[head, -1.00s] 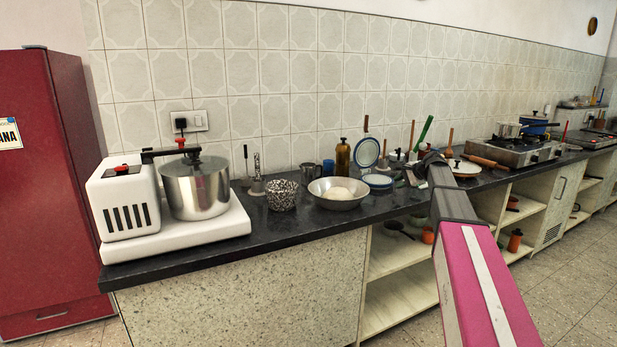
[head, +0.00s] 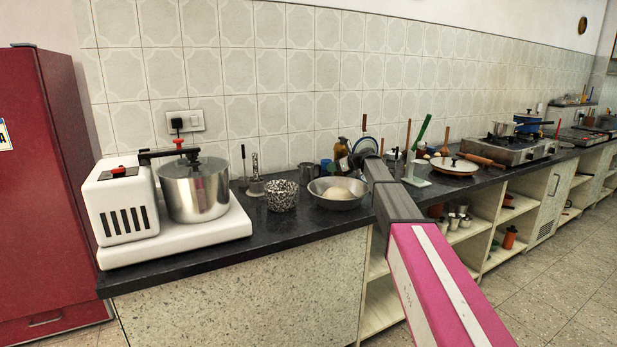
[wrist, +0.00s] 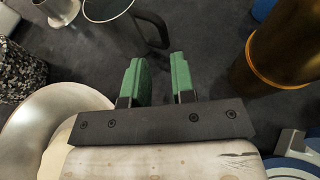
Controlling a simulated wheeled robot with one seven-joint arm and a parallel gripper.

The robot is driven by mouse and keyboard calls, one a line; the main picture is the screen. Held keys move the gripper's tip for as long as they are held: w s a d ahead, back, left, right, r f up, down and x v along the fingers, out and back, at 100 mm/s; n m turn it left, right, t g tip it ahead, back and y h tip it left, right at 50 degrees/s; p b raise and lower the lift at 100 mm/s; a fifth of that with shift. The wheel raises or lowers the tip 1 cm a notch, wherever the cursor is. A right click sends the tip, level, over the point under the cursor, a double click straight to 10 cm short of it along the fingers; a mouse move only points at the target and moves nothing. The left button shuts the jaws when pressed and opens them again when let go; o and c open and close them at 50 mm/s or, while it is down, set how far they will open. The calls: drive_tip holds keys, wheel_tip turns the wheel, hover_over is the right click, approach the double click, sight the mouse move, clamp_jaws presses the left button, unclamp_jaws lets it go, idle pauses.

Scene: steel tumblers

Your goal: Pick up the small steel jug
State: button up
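The small steel jug (head: 308,172) stands on the dark counter behind the wide steel bowl in the head view. A shiny steel vessel, seemingly this jug (wrist: 58,10), is cut off by the top left edge of the wrist view. The jug lies ahead and left of the fingers. In the head view the fingertips cannot be made out.
The wide steel bowl (head: 340,201) lies close to my gripper's left in the wrist view (wrist: 30,125). A patterned bowl (head: 282,196) stands beside it. An amber bottle (wrist: 275,50) stands close on the right. A white mixer (head: 125,206) fills the counter's left end.

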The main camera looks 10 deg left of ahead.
sight(311, 173)
drive_tip(key=shift+x, duration=3.55)
drive_tip(key=shift+w+d+f, duration=0.1)
drive_tip(key=shift+d, duration=0.05)
clamp_jaws()
